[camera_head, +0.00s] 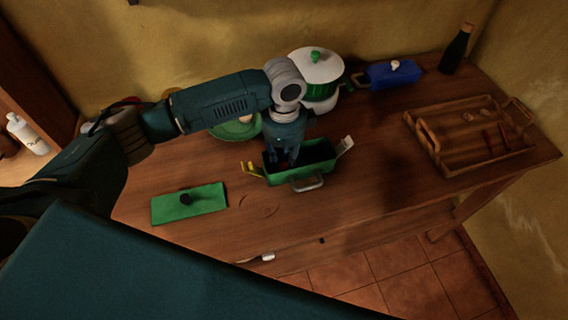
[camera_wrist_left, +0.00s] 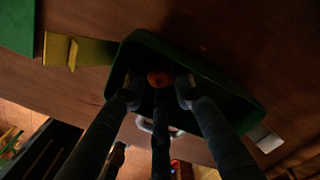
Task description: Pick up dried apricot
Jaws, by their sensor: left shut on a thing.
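The dried apricot (camera_wrist_left: 159,79) is a small orange-red piece inside the green box in the left wrist view, between the fingertips of my left gripper. My left gripper (camera_head: 284,163) reaches down into the open green box (camera_head: 318,151) from above and is shut on the apricot. In the left wrist view the fingers of my left gripper (camera_wrist_left: 158,93) come in from below over the box's rim. In the head view the fingers and box wall mostly hide the apricot. My right gripper is not in view.
A green lid (camera_head: 190,204) with a dark knob lies left of the box. A wooden tray (camera_head: 470,130) lies at right.

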